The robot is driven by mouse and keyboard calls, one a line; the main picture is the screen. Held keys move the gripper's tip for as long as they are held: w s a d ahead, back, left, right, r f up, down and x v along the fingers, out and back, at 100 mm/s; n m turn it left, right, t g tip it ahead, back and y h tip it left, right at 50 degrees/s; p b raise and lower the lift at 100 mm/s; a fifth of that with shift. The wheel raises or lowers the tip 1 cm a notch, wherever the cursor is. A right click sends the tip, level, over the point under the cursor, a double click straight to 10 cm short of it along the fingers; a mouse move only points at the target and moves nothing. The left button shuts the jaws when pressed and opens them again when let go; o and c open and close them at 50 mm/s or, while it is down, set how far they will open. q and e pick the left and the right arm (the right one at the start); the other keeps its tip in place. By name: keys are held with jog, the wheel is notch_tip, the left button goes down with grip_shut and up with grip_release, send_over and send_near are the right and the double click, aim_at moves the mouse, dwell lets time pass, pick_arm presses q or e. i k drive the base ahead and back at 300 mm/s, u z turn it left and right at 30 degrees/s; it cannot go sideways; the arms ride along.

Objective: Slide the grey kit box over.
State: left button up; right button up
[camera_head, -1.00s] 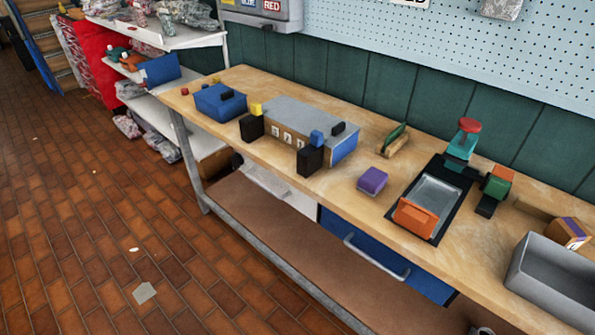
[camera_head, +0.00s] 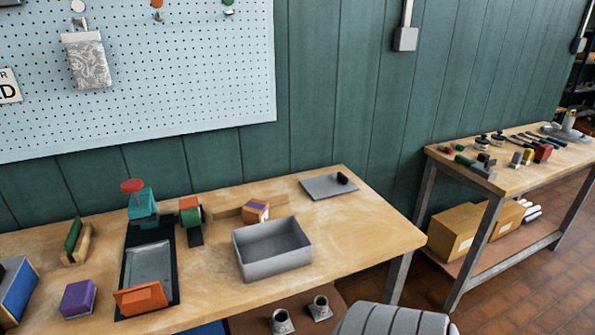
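The grey kit box (camera_head: 262,268) is an open-topped, rectangular bin on the right part of the wooden workbench (camera_head: 375,235). Its inside looks empty. It sits close to the bench's front edge. A flat grey plate (camera_head: 322,188) with a small dark block on it lies behind the box to the right; I cannot tell whether it is a lid. Neither of my grippers is in view.
A purple and tan block (camera_head: 256,211) is just behind the box. A black tray (camera_head: 128,268) with an orange block (camera_head: 140,299) is to its left. The bench top right of the box is clear. A second table (camera_head: 515,180) stands farther right.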

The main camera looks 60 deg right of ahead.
aim_at(268, 248)
jog(key=z, duration=1.9)
jog(key=k, duration=1.3)
jog(key=z, duration=0.9)
jog(key=i, duration=1.7)
jog(key=u, duration=0.35)
